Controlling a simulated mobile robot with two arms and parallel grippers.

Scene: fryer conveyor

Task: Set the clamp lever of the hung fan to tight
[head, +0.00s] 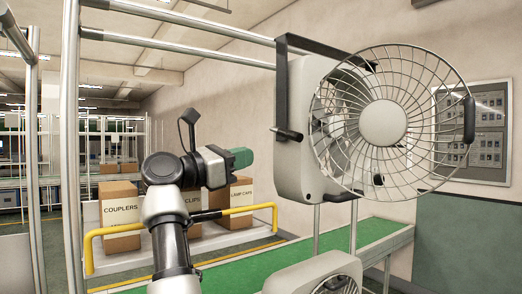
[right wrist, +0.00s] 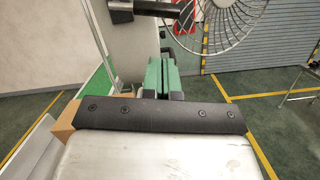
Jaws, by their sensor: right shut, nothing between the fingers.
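The hung fan (head: 383,122) has a pale housing and a round wire cage. A black bracket (head: 281,80) holds it at the overhead rail. A short black lever (head: 287,133) sticks out sideways at the bracket's lower end, on the housing's left side; its setting cannot be read. A black rod (right wrist: 157,8), apparently this lever, shows at the top edge of the right wrist view. My right gripper (head: 247,158), with green fingers, is shut and empty, left of and slightly below the lever, apart from it. Its fingertips (right wrist: 162,66) point toward the fan side. My left gripper is not in view.
A second fan (head: 315,278) stands below the hung one. A green conveyor (head: 250,265) runs underneath. A yellow guard rail (head: 88,250) and labelled cartons (head: 121,210) are behind my right arm. Metal posts (head: 70,150) stand at left. A panel (head: 480,125) is on the wall.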

